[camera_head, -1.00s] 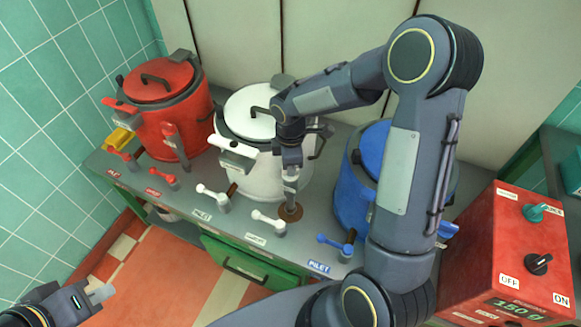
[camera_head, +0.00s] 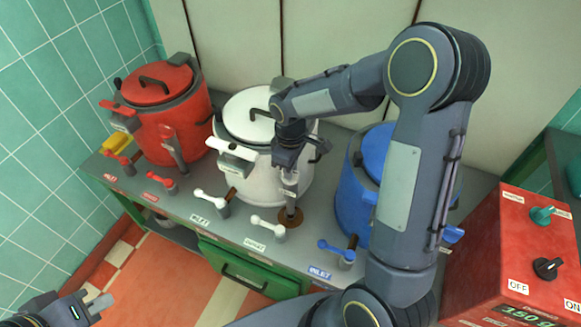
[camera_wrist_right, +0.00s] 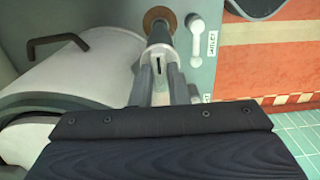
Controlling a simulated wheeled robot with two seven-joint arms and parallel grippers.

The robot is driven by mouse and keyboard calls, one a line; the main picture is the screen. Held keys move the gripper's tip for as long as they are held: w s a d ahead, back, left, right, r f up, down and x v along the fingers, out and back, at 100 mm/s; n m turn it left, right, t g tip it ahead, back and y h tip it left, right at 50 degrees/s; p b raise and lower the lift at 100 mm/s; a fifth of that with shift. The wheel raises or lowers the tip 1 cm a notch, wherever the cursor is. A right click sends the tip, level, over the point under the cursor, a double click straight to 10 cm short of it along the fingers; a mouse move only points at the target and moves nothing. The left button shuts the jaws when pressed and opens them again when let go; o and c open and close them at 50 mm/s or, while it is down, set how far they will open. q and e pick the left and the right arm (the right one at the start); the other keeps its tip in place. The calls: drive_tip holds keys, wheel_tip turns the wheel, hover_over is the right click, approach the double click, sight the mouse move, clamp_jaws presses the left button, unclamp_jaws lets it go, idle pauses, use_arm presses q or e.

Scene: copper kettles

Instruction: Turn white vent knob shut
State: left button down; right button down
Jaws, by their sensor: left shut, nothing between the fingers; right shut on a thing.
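The white kettle (camera_head: 245,172) stands mid-bench, its lid handle showing in the right wrist view (camera_wrist_right: 60,45). My right gripper (camera_head: 289,192) points down at the kettle's front right side. In the right wrist view its fingers (camera_wrist_right: 163,80) are closed around an upright fitting, the vent knob (camera_wrist_right: 161,50), whose visible part is grey with a dark slot. Most of the knob is hidden by the fingers, and its angle cannot be told. A brown ring (camera_wrist_right: 159,18) lies beyond its end. My left gripper (camera_head: 100,305) is shut and empty at lower left, away from the bench.
A red kettle (camera_head: 170,125) stands left and a blue kettle (camera_head: 350,205) right, partly behind my right arm. White levers (camera_head: 267,228), red levers and a blue lever (camera_head: 336,249) line the bench's front edge. A red control box (camera_head: 500,235) stands at right.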

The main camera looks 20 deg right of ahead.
idle(0.3)
drive_tip(key=c, duration=1.4)
unclamp_jaws()
drive_tip(key=shift+r, duration=0.15)
wheel_tip(320, 180, up, 8)
drive_tip(key=shift+f, duration=0.25)
